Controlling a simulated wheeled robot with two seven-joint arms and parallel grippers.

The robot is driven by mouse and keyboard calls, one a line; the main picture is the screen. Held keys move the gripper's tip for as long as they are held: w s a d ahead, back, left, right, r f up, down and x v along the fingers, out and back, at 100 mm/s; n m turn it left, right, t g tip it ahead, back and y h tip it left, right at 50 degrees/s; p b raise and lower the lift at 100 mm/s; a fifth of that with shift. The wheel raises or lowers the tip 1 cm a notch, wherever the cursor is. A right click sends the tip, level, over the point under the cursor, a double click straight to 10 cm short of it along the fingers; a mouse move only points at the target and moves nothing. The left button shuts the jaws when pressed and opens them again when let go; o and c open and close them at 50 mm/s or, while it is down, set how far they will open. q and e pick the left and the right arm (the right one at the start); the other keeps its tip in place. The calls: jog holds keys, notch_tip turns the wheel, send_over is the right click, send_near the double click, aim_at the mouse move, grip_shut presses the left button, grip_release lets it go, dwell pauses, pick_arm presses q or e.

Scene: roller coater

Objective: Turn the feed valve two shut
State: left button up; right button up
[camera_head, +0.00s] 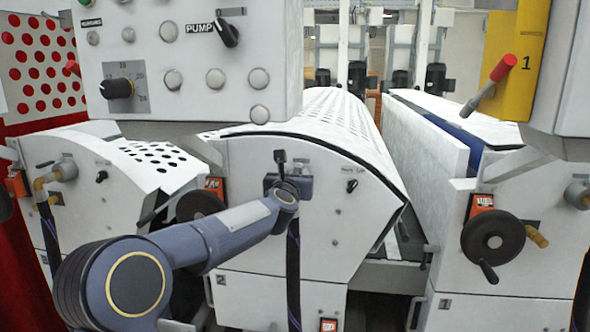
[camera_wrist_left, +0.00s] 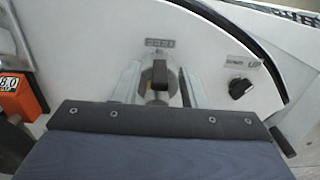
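The feed valve of unit two (camera_wrist_left: 159,72) is on the white end panel (camera_head: 330,225) marked 2, under a small label that appears to read FEED in the left wrist view. Its dark handle (camera_head: 280,157) shows just above my gripper in the head view. My left gripper (camera_wrist_left: 161,85) is at the panel, with one finger on each side of the valve. It is open, with a gap visible beside the handle; contact cannot be told. The gripper (camera_head: 288,186) partly hides the valve in the head view. My right gripper is not in view.
A black selector knob (camera_wrist_left: 240,88) sits right of the valve. A black handwheel (camera_head: 201,206) with an orange counter (camera_wrist_left: 22,97) is to the left. The control box (camera_head: 190,60) overhangs above. Another handwheel (camera_head: 493,237) is on unit one at right.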

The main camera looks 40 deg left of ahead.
pick_arm(q)
jog(key=shift+w+a, duration=0.2)
jog(key=shift+w, duration=0.05)
grip_shut()
